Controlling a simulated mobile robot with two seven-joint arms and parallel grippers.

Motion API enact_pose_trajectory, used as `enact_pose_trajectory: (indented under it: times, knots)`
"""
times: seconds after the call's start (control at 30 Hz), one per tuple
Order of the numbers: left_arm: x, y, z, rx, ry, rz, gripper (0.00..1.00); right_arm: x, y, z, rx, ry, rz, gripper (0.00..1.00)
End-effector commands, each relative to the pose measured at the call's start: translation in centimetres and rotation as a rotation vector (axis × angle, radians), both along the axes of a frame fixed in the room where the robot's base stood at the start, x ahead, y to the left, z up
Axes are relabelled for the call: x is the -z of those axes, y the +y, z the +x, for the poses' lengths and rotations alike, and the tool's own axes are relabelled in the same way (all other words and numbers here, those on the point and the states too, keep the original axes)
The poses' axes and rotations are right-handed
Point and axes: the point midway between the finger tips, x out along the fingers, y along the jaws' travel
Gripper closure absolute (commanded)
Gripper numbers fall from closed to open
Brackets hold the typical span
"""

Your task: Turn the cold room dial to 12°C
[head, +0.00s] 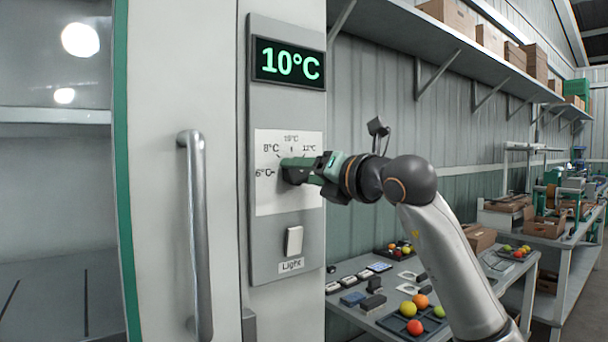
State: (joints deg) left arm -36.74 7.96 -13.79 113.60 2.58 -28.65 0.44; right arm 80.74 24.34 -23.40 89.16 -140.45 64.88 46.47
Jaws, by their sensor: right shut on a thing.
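The dial (293,174) sits on a white scale plate (270,201) on the grey control panel beside the cold room door. Printed marks for 6°C, 8°C, 10°C and 12°C show around it. The green digital display (290,63) above reads 10°C. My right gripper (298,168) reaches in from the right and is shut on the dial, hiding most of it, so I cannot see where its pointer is. My left gripper is not in view.
A light switch (294,241) labelled Light is below the dial. A vertical door handle (197,235) stands at left. A table (345,268) with tomatoes, trays and small devices is at lower right. A shelf (440,42) with boxes runs above.

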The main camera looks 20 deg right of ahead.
Motion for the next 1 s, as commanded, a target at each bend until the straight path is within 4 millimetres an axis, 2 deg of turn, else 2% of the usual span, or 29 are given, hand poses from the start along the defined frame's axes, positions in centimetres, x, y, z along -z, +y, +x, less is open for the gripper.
enact_pose_trajectory:
  times: [0.3, 0.33, 0.57, 0.87, 1.0]
  knots:
    - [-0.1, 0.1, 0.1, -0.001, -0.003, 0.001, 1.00, 0.0, 0.0, 0.0, 0.001, 0.001, 0.001, 0.97]
    - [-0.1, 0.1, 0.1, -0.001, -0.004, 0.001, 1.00, 0.0, 0.0, 0.0, 0.001, 0.001, 0.001, 0.38]
    - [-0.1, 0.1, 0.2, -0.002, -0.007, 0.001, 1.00, 0.0, 0.0, 0.0, 0.000, 0.000, 0.000, 0.12]
    - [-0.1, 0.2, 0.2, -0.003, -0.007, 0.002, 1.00, 0.0, -0.1, -0.2, 0.001, -0.001, 0.000, 0.11]
    - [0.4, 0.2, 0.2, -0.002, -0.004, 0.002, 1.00, 0.1, -0.6, -1.5, 0.000, -0.002, 0.000, 0.11]
